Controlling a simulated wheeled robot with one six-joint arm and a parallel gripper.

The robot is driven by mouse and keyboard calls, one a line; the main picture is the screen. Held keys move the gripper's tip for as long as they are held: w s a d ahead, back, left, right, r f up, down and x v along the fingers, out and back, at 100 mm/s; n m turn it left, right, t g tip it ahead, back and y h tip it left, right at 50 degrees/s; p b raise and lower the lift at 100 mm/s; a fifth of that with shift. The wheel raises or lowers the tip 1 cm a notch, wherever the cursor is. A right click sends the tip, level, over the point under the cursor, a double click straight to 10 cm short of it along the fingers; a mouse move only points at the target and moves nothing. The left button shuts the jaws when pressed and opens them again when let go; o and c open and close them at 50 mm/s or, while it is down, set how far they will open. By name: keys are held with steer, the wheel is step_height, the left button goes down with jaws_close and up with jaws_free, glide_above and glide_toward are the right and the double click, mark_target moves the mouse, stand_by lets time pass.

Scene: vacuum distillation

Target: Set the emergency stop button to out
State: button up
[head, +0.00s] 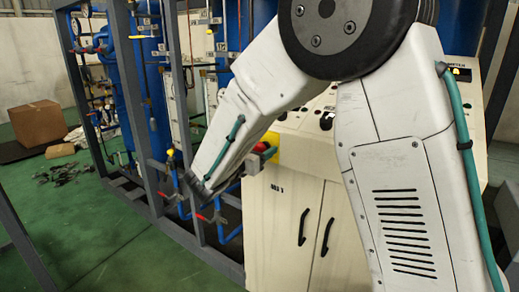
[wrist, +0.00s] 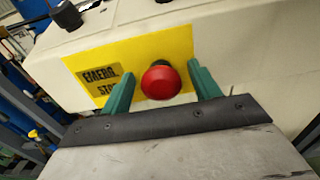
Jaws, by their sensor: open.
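The emergency stop button is a red mushroom knob (wrist: 161,82) on a yellow plate (wrist: 90,66) marked "EMERG. STOP" in the wrist view. My gripper (wrist: 162,86) is open, with one green finger on each side of the knob. Whether the fingers touch the knob I cannot tell. In the head view the red knob (head: 261,147) and its yellow plate (head: 273,140) show at the left corner of the cream control cabinet (head: 285,205). My gripper (head: 261,155) is there too, largely hidden behind my arm.
Black knobs (head: 326,122) sit on the sloping panel top, partly behind my arm. A steel frame with blue columns (head: 130,90) and pipes with red-handled valves (head: 205,218) stands close on the left.

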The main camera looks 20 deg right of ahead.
steer(key=shift+w+d, duration=0.1)
steer(key=shift+d, duration=0.05)
steer(key=c, duration=1.3)
steer(key=shift+v, duration=0.9)
jaws_close()
steer(key=o, duration=1.3)
jaws_free()
steer(key=v, duration=0.8)
